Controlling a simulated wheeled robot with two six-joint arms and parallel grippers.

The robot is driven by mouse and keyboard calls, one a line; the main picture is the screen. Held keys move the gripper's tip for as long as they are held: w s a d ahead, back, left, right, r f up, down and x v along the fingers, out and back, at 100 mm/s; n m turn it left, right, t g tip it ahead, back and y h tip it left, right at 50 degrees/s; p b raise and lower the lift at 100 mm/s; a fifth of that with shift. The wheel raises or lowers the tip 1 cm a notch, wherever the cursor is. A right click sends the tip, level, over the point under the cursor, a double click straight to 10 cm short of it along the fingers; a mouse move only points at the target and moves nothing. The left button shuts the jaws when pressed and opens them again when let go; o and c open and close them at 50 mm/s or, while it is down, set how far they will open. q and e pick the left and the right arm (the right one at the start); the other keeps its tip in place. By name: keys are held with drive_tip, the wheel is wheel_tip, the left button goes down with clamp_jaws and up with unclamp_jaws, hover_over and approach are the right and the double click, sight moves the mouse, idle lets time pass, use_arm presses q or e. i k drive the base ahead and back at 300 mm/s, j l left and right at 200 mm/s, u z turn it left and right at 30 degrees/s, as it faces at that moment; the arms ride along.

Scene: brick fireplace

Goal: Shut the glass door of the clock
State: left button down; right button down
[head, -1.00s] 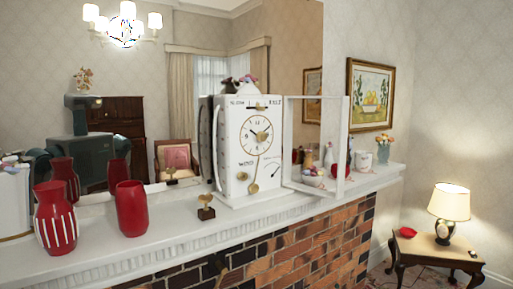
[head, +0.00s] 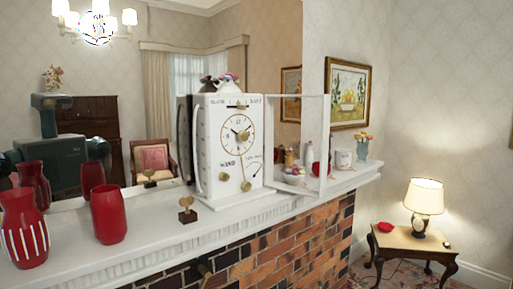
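The clock (head: 229,185) is a white upright case with a round dial, standing on the white mantel shelf. Its glass door (head: 327,140) has a thin white frame and stands swung open to the right of the clock, with objects behind showing through it. Neither of my grippers is in the head view, and nothing touches the door.
A brass key-like piece on a dark block (head: 187,215) stands left of the clock. Red vases (head: 108,215) stand further left. A lamp (head: 421,200) stands on a side table at right.

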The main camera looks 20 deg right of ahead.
sight(326, 136)
drive_tip(key=l+u, duration=0.4)
drive_tip(key=l, duration=0.15)
drive_tip(key=l+u, duration=0.4)
drive_tip(key=k+l+u, duration=0.15)
drive_tip(key=l+u, duration=0.25)
drive_tip(key=l, duration=0.2)
drive_tip(key=k+l, duration=0.15)
drive_tip(key=l, duration=0.3)
drive_tip(key=k+l+u, duration=0.15)
drive_tip(key=l, duration=0.25)
drive_tip(key=k+l, duration=0.2)
drive_tip(key=l, duration=0.25)
drive_tip(key=k+l+u, duration=0.15)
drive_tip(key=l, duration=0.25)
drive_tip(key=k+l, duration=0.25)
drive_tip(key=l, duration=0.15)
drive_tip(key=k+l+u, duration=0.15)
drive_tip(key=l, duration=0.25)
drive_tip(key=k+l, duration=0.25)
drive_tip(key=l, duration=0.15)
drive_tip(key=k+l, duration=0.25)
drive_tip(key=l, duration=0.15)
drive_tip(key=k+l, duration=0.25)
drive_tip(key=l, duration=0.1)
